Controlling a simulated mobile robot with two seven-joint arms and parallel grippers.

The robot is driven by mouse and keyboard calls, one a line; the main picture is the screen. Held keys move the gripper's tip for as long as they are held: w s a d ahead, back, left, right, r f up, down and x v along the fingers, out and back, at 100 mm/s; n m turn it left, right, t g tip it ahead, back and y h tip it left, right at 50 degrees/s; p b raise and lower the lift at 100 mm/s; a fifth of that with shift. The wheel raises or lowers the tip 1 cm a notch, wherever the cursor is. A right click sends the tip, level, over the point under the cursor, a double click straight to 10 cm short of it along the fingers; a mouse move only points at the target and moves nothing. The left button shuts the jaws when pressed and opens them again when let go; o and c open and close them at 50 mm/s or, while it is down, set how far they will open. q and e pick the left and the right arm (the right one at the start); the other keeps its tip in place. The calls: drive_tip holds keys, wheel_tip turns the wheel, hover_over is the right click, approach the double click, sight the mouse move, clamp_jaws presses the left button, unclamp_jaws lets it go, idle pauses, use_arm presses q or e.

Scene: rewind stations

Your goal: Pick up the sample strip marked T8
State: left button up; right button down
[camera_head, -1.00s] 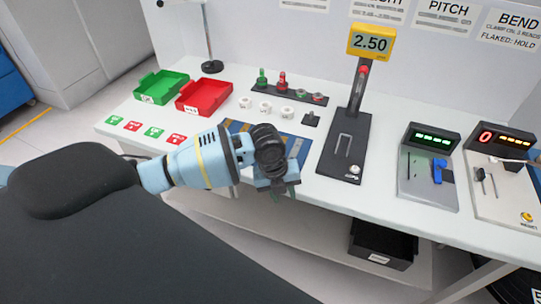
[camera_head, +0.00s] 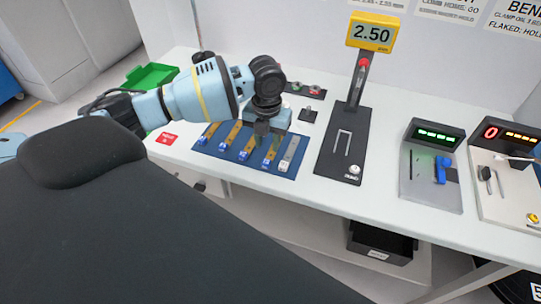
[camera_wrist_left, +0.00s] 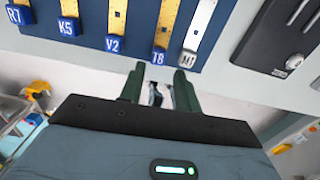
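The T8 strip (camera_wrist_left: 166,22) is a yellow-brown strip with a blue end tag reading T8 in the left wrist view. It lies fourth from the left in a row on the blue mat (camera_wrist_left: 218,50). In the head view the T8 strip (camera_head: 270,154) shows just below my left gripper (camera_head: 268,138), partly hidden by it. In the left wrist view my left gripper (camera_wrist_left: 158,72) has its two dark green fingers apart, with nothing held between them. The fingertips appear close to the T8 tag; the height gap is unclear. My right gripper is not in view.
Strips R7, K5 and V2 (camera_wrist_left: 114,22) lie left of T8, and a grey-tagged strip (camera_wrist_left: 196,32) lies right of it. A black gauge stand (camera_head: 340,150) with a yellow 2.50 display stands right of the mat. A green bin (camera_head: 152,77) is at back left.

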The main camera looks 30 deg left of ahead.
sight(267, 160)
use_arm(q)
drive_tip(key=shift+f, duration=0.75)
drive_tip(key=shift+s+f, duration=0.1)
drive_tip(key=shift+f, duration=2.4)
clamp_jaws()
drive_tip(key=shift+r, duration=0.1)
drive_tip(key=shift+r, duration=0.45)
drive_tip(key=shift+s+d+r, duration=0.15)
drive_tip(key=shift+r, duration=0.5)
drive_tip(key=shift+s+d+r, duration=0.1)
drive_tip(key=shift+r, duration=0.5)
drive_tip(key=s+d+r, duration=0.1)
drive_tip(key=s+d, duration=0.8)
drive_tip(key=d, duration=0.3)
drive_tip(key=shift+s+r, duration=0.2)
